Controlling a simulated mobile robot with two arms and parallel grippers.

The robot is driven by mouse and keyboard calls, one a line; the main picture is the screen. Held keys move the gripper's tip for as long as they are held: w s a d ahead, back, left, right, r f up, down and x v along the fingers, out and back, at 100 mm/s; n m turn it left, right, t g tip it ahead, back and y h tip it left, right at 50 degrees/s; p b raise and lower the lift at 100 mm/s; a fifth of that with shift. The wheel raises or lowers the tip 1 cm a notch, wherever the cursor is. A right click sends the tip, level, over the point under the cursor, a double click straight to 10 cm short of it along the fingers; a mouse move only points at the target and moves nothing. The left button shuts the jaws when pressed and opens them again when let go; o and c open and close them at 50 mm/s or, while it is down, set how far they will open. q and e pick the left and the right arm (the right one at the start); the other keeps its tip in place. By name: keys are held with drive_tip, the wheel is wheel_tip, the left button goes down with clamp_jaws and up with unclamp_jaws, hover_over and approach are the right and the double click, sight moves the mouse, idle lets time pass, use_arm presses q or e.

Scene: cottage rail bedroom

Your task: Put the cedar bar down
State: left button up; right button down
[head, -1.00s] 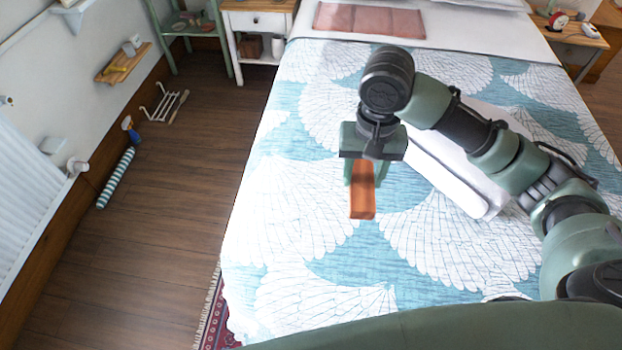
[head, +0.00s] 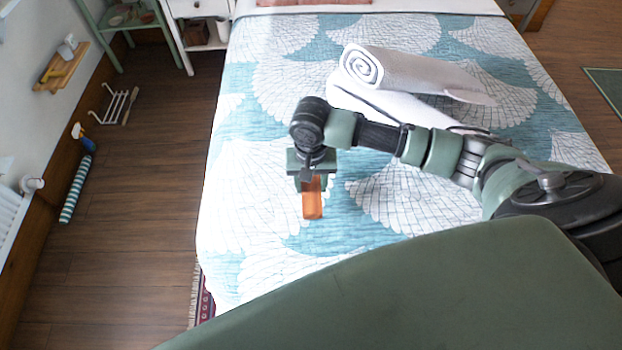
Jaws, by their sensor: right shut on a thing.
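The cedar bar (head: 312,205) is a short orange-brown block at the near middle of the bed. My right gripper (head: 312,182) points down and is shut on the far part of the bar. The near end of the bar sticks out toward me. I cannot tell whether the bar touches the bedspread or hangs just above it. My left gripper is not in view.
The bed (head: 265,215) has a blue and white fan-patterned cover. White rolled towels (head: 420,75) lie beyond my right arm. On the floor at the left are a striped roll (head: 75,190), a spray bottle (head: 83,138) and a white rack (head: 113,103).

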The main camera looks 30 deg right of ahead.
sight(311, 186)
drive_tip(key=shift+f, duration=2)
drive_tip(key=shift+f, duration=0.1)
drive_tip(key=c, duration=0.7)
unclamp_jaws()
